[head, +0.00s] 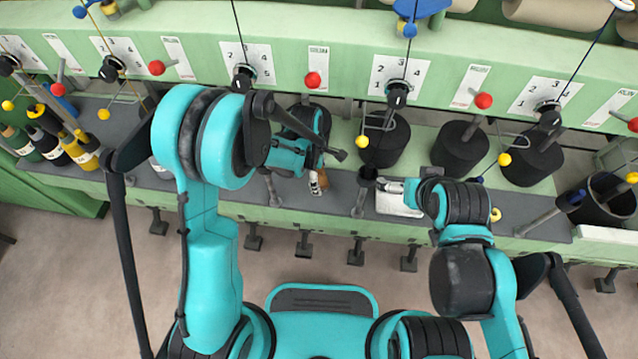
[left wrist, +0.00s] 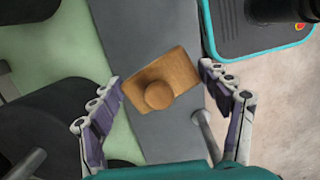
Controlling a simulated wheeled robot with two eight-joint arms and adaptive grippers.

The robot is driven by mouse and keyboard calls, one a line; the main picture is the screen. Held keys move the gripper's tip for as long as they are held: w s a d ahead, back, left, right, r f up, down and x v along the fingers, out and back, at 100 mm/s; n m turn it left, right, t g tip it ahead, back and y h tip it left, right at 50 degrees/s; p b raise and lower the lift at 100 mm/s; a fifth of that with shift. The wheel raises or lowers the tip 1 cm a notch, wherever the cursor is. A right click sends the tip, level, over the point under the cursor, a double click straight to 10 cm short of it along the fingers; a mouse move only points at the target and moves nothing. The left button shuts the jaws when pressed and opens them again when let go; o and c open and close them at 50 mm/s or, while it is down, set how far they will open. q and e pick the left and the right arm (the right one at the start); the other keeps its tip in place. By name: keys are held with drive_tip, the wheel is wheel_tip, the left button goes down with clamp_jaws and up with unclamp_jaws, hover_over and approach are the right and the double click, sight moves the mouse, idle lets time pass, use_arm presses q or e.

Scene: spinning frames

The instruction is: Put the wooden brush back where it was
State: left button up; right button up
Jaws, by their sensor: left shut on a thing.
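The wooden brush is a light brown block with a round knob, seen in the left wrist view (left wrist: 178,72). It sits between the two fingertips of my left gripper (left wrist: 160,75), which is shut on it. The brush is above the grey ledge (left wrist: 135,40).
Black cylinders (head: 384,138) stand behind the ledge. Several bottles (head: 78,150) stand at the far left, and a dark bin (head: 605,200) at the right. Levers with red and yellow knobs (head: 313,80) stick out from the green frame. Short pegs project from the ledge's front.

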use_arm(q)
wheel_tip(320, 180, down, 6)
drive_tip(key=shift+f+b, duration=0.1)
drive_tip(key=shift+b, duration=1)
drive_tip(key=o, duration=1.2)
